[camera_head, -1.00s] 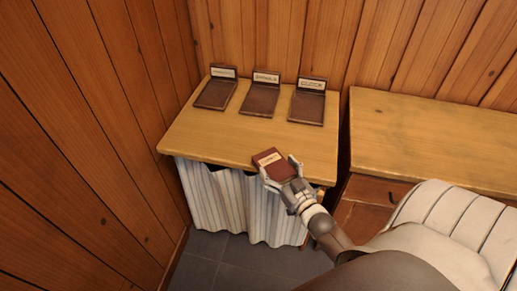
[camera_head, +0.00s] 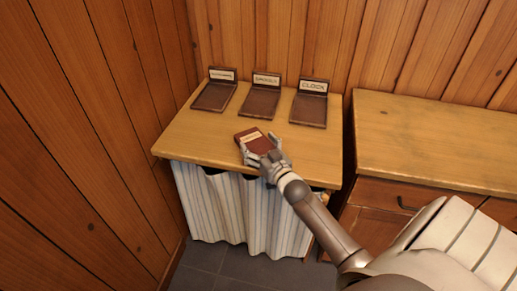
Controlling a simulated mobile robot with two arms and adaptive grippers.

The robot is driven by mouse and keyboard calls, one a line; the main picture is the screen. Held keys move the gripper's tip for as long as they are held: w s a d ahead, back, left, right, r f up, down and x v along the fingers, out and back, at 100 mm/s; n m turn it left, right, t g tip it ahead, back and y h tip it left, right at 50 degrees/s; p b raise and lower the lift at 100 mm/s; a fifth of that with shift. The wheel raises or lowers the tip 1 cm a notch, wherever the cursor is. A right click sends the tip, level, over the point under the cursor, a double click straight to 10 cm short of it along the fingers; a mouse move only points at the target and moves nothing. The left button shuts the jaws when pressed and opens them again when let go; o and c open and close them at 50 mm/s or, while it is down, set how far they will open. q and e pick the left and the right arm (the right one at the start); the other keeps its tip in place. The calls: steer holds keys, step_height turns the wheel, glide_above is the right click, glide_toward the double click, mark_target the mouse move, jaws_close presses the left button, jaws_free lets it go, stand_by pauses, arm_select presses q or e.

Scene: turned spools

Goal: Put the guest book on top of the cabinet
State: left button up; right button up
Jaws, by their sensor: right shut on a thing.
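A small dark red book with a pale label (camera_head: 252,139) is in my right gripper (camera_head: 263,155). The gripper is shut on its near end. The book is over the front part of the small wooden table with a striped curtain (camera_head: 190,142); whether it touches the top I cannot tell. The label is too small to read, so I cannot tell for sure that it is the guest book. A wooden cabinet (camera_head: 430,145) with a drawer front and dark handle stands to the right of the table. My left gripper is not in view.
Three dark trays with upright label cards stand along the table's back: a left one (camera_head: 213,97), a middle one (camera_head: 259,103) and a right one marked CLOCK (camera_head: 309,108). The cabinet's top is bare. Wood-panelled walls close off the left and back.

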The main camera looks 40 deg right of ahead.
steer(key=o, duration=1.1)
steer(key=shift+r, duration=0.15)
steer(key=shift+s, duration=0.35)
steer(key=s, duration=0.3)
steer(key=s+a, duration=0.1)
steer(key=s, duration=0.7)
steer(key=shift+s+a+r, duration=0.15)
steer(key=shift+a+r, duration=0.05)
steer(key=shift+a, duration=0.15)
